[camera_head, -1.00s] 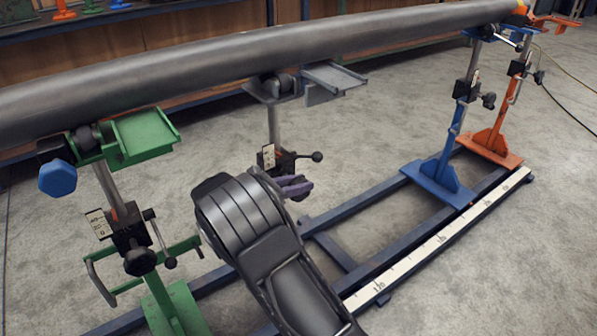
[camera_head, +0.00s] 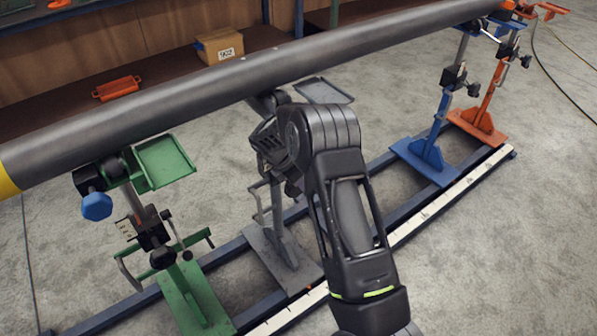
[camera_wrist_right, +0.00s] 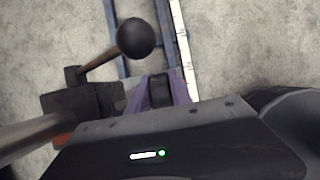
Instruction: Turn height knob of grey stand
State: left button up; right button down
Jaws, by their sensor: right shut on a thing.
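The grey stand (camera_head: 284,256) stands on the rail frame in the middle of the head view, between the green stand and the blue stand. My right arm covers most of its middle, including the clamp block and height knob. In the right wrist view, the purple fingers of my right gripper (camera_wrist_right: 160,92) are shut on a dark knob beside the stand's black clamp block (camera_wrist_right: 82,108). A lever with a black ball (camera_wrist_right: 136,38) sticks out just above the fingers, apart from them. The stand's grey post (camera_wrist_right: 30,138) is at the left. My left gripper is not in view.
A long grey pipe (camera_head: 200,92) lies above the stands. The green stand (camera_head: 190,290) is to the left; the blue stand (camera_head: 428,152) and orange stand (camera_head: 482,122) are to the right. A white scale (camera_head: 440,203) runs along the frame. The floor in front is open.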

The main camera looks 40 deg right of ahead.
jog(key=shift+d+f+y+p, duration=0.15)
jog(key=shift+y+p, duration=0.3)
jog(key=shift+y, duration=0.3)
jog(key=shift+f+y+p, duration=0.1)
jog(key=shift+y+p, duration=0.35)
jog(key=shift+y, duration=0.3)
jog(key=c, duration=1.2)
grip_release()
jog(key=shift+o, duration=0.2)
jog(key=r, duration=0.5)
jog(key=a+r, duration=0.1)
jog(key=r, duration=0.1)
jog(key=shift+a+r, duration=0.1)
jog(key=shift+r, duration=0.25)
